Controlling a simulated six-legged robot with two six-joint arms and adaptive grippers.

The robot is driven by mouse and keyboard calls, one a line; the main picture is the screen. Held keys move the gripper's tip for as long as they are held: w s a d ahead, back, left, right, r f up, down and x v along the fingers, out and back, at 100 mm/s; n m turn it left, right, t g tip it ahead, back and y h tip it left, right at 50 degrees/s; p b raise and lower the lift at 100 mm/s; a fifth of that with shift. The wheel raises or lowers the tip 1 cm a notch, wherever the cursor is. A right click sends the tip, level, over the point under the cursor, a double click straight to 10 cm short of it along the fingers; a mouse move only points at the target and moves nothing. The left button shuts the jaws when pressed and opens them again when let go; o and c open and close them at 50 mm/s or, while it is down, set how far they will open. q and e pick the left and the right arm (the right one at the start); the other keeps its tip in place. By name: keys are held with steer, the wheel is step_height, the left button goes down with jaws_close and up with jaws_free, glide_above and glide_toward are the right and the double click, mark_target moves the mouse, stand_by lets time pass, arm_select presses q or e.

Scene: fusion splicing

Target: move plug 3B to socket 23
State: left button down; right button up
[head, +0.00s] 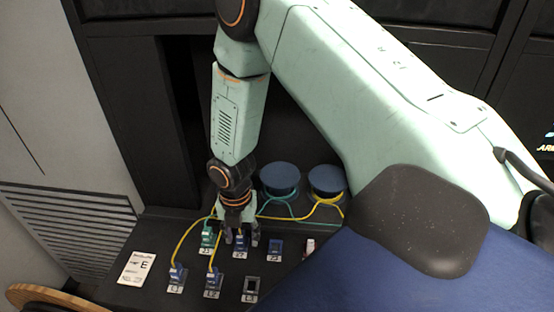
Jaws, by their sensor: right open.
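My right gripper (242,236) points straight down over the back row of sockets, its fingers apart. A blue plug (240,244) stands in the socket labelled 22, below and between the fingers; I cannot tell whether they touch it. The socket that reads as 23 (275,246) is right of the gripper, with a blue body and no cable visible. I cannot read which plug is marked 3B. My left gripper is not in view.
A green plug (207,238) stands left of the gripper. Two blue plugs with yellow cables, at L1 (176,272) and L2 (213,280), stand in front, beside empty socket L3 (252,284). Blue-topped spools (279,176) stand behind. A white card (137,268) lies left.

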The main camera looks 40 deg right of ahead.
mark_target(240, 233)
steer(key=shift+w+f, duration=0.1)
steer(key=shift+w, duration=0.05)
stand_by(0.5)
jaws_close()
stand_by(0.4)
stand_by(0.4)
steer(key=shift+r+p, duration=2.7)
steer(key=shift+r, duration=0.4)
